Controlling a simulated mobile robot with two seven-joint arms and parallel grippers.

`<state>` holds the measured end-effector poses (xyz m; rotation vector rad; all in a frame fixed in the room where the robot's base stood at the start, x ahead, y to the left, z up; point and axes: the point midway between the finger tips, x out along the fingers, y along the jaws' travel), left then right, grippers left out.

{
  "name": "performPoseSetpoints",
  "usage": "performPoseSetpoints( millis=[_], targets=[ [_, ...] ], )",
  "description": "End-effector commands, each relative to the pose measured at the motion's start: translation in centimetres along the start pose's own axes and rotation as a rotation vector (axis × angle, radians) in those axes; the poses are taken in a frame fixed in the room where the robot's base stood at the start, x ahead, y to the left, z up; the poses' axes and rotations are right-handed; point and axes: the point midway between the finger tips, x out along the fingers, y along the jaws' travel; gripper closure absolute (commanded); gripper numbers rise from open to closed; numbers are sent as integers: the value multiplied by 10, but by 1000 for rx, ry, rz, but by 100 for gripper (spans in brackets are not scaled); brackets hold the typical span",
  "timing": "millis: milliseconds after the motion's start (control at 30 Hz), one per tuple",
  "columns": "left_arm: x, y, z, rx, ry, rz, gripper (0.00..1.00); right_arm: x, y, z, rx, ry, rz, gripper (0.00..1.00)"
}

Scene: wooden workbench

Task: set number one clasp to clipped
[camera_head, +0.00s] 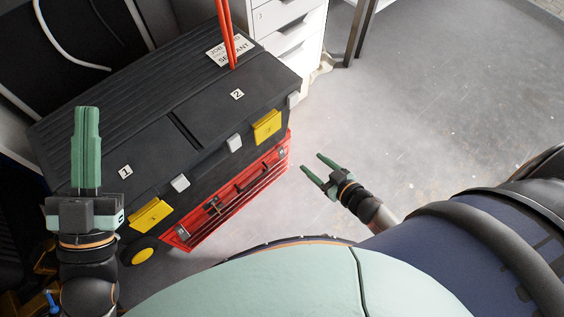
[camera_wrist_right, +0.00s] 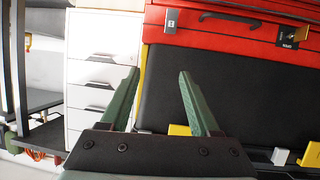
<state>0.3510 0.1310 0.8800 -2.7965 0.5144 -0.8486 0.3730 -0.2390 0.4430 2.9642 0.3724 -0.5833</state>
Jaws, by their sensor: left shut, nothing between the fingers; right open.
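The black chest (camera_head: 150,100) has a lid label "1" on its left half and "2" on its right half. The number one clasp (camera_head: 150,215) is a yellow plate on the front left edge; I cannot tell whether it is clipped. A second yellow clasp (camera_head: 267,126) sits near label 2. My left gripper (camera_head: 87,112) is shut and empty, in front of the lid's left end in the picture. My right gripper (camera_head: 312,164) is open and empty, right of the chest; its spread fingers show in the right wrist view (camera_wrist_right: 158,75).
A red toolbox (camera_head: 225,208) lies along the chest's lower front; the right wrist view also shows it (camera_wrist_right: 225,28). Grey latches (camera_head: 180,183) line the chest edge. Red-handled tool (camera_head: 228,40) and white drawers (camera_head: 290,25) stand behind. Floor at right is clear.

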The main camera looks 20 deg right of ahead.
Motion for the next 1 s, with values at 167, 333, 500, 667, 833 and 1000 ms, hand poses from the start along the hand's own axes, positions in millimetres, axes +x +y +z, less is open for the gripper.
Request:
performPoseSetpoints(
  millis=[167, 333, 500, 667, 833, 1000],
  targets=[
    [-17, 11, -23, 44, 197, 19, 100, 25, -3, 51, 4, 7, -69, 38],
    [-22, 14, -39, 58, 270, 26, 100, 30, -6, 61, 11, 5, -99, 38],
    [-25, 16, -34, 50, 273, 29, 100, 46, -8, 62, 11, 6, -102, 38],
    [-32, 21, -20, 29, 266, 33, 100, 78, -11, 62, 11, 9, -101, 38],
    [-40, 28, -4, 17, 257, 39, 100, 113, -14, 63, 11, 7, -101, 38],
    [-46, 33, 8, 31, 249, 45, 100, 139, -17, 62, 10, 6, -100, 38]
  ],
)
